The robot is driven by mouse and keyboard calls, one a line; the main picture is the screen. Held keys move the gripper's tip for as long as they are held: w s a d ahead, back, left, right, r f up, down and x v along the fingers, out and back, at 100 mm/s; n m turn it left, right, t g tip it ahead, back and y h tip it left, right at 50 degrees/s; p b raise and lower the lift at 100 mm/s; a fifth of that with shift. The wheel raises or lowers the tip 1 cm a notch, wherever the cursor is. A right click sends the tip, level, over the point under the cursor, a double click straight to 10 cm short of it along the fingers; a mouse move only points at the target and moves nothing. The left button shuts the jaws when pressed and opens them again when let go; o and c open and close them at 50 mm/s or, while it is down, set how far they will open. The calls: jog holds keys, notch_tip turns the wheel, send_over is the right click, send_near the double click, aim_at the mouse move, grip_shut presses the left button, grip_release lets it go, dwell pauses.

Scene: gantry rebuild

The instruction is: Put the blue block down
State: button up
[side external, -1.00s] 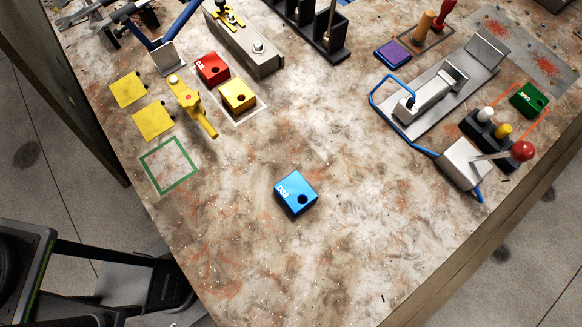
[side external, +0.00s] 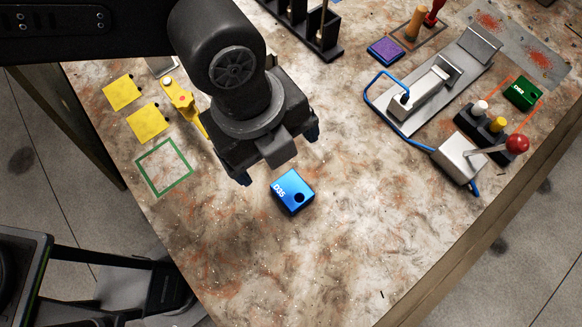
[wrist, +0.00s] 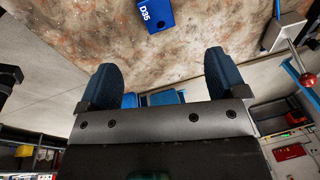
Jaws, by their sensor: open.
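The blue block (side external: 293,192), marked D35 with a dark round hole, lies flat on the speckled worktable in the middle of the side view. It also shows at the top of the wrist view (wrist: 154,14), beyond the fingertips. My gripper (side external: 279,158) is just above and behind the block in the side view, apart from it. In the wrist view its two dark blue fingers (wrist: 168,72) are spread wide with nothing between them. A green square outline (side external: 164,167) on the table to the left is empty.
Yellow squares (side external: 122,92) lie at the left of the table. A yellow clamp (side external: 182,101) is partly behind my arm. At the right stand a metal fixture with a blue cable (side external: 430,100), a red-knobbed lever box (side external: 462,158) and a green block (side external: 521,93). The table's front is clear.

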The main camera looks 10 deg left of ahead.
send_over(291, 190)
jog(key=f, duration=0.8)
jog(key=shift+w+a+f, duration=0.25)
jog(key=shift+a, duration=0.05)
jog(key=shift+s+d+f, duration=0.15)
jog(key=shift+f, duration=1.2)
jog(key=shift+s+d+f, duration=0.1)
jog(key=shift+d+f, duration=0.05)
jog(key=shift+f, duration=1.15)
jog(key=c, duration=1.3)
